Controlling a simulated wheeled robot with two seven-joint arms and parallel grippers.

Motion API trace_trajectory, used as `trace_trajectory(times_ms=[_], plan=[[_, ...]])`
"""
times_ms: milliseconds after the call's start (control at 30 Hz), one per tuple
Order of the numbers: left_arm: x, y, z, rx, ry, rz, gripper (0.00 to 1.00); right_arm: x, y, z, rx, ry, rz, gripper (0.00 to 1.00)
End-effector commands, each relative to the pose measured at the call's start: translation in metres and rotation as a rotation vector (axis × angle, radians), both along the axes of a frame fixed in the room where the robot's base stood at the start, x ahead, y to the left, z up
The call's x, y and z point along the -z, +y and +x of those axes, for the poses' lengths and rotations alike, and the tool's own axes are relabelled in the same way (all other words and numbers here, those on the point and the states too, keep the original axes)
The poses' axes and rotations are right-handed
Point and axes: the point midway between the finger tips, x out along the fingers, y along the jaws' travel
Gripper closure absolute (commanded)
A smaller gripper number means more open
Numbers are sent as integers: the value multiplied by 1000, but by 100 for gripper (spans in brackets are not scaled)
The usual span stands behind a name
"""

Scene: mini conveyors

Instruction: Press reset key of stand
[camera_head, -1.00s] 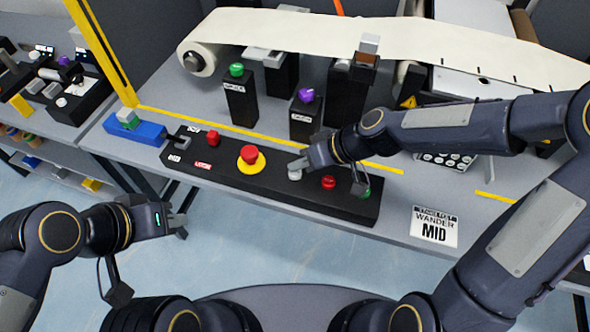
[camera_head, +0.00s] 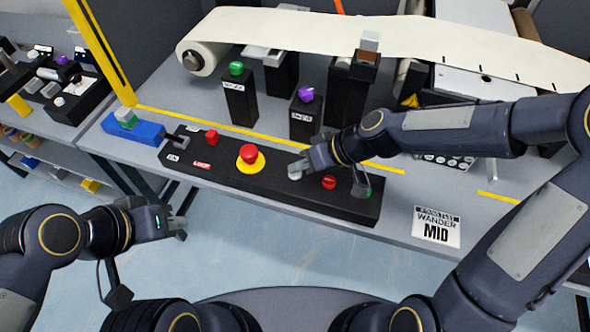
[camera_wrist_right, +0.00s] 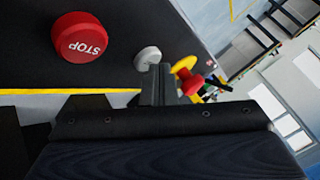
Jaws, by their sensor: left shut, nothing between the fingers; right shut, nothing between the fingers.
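The black control stand (camera_head: 225,169) lies along the front of the table in the head view. It carries a white key (camera_head: 294,175), a red emergency button on a yellow base (camera_head: 249,157) and smaller red buttons. My right gripper (camera_head: 296,168) is shut and empty, its fingertips at the white key; I cannot tell if they touch. In the right wrist view the white key (camera_wrist_right: 147,58) shows right beside the fingers (camera_wrist_right: 160,82), and a red STOP button (camera_wrist_right: 80,37) is nearby. My left gripper (camera_head: 178,227) is shut and empty, in front of the table. No reset label is readable.
Black posts with a green button (camera_head: 236,69) and a purple button (camera_head: 306,93) stand behind the stand. A white belt (camera_head: 300,27) runs across the back. A blue block (camera_head: 132,131) sits at the left. A MID card (camera_head: 437,227) lies at the right.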

Motion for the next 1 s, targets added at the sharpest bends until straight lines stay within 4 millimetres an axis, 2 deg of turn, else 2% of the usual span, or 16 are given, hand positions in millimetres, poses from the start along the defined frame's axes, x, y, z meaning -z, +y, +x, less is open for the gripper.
trace_trajectory(times_ms=[267,667,1000], plan=[[0,0,0,0,0,0,100,1,0,0,0,2,-1,100],[-10,0,0,0,0,0,100,-17,0,0,0,1,0,100],[-10,0,0,0,0,0,100,-17,0,0,0,1,0,100]])
